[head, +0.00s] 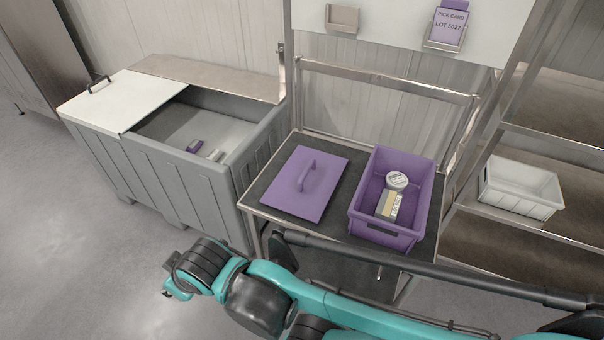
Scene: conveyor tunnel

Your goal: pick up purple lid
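The purple lid (290,197) is a flat square plate with a raised handle (308,178) in its middle. It lies flat on the left part of the dark-topped table (257,193). Beside it on the right stands an open purple bin (427,213), apart from the lid. Inside the bin are a round white-topped container (397,180) and a box with a yellow and white label (389,205). A teal and black arm of mine crosses the bottom of the view, in front of the table. I can make out no gripper fingers, and nothing of mine touches the lid.
A grey crate (170,180) with a white cover panel (115,98) stands left of the table and holds small items. A metal rail frame (385,80) rises behind the table. A shelf with a white bin (520,188) is at right. Floor at lower left is clear.

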